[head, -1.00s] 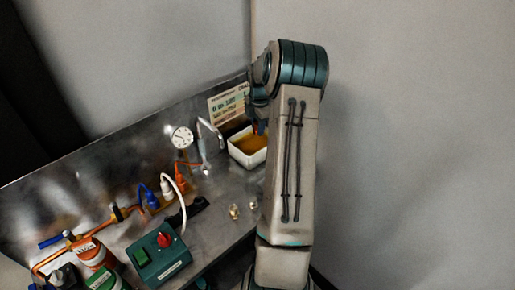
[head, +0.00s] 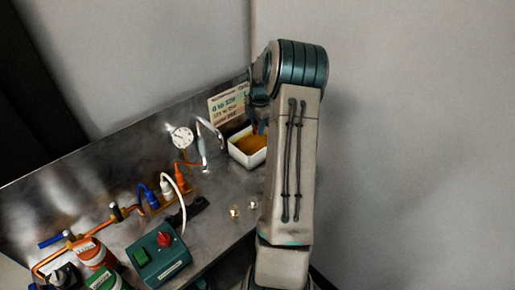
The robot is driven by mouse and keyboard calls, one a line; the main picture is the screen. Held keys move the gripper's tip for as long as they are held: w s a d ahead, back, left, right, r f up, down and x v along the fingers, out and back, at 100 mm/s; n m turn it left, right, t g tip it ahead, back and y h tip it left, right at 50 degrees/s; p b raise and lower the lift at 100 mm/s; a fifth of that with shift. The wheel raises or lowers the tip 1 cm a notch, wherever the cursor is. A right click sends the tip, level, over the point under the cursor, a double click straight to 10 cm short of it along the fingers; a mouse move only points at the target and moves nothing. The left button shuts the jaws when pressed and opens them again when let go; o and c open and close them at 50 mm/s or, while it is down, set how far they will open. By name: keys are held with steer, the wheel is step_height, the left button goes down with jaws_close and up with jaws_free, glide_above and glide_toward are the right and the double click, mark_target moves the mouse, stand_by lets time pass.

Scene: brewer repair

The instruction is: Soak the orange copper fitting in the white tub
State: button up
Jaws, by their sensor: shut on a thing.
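The white tub (head: 238,154) stands at the back right of the steel bench, with amber liquid (head: 252,144) inside. My arm covers its right side. My gripper (head: 261,127) is partly visible over the tub, pointing down, its fingers mostly hidden behind my own arm. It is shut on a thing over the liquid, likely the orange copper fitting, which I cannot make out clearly. I cannot tell whether that thing touches the liquid.
Two small brass pieces (head: 235,211) lie on the bench in front of the tub. A tap (head: 213,130), a gauge (head: 181,138) and a card (head: 228,104) stand near it. A green switch box (head: 158,258), cans (head: 92,254) and copper piping (head: 120,215) fill the left.

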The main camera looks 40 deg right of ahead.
mark_target(257, 122)
steer(key=shift+r, duration=0.15)
stand_by(0.4)
steer(key=shift+r+p, duration=1.35)
steer(key=shift+r, duration=0.6)
steer(key=shift+f, duration=0.1)
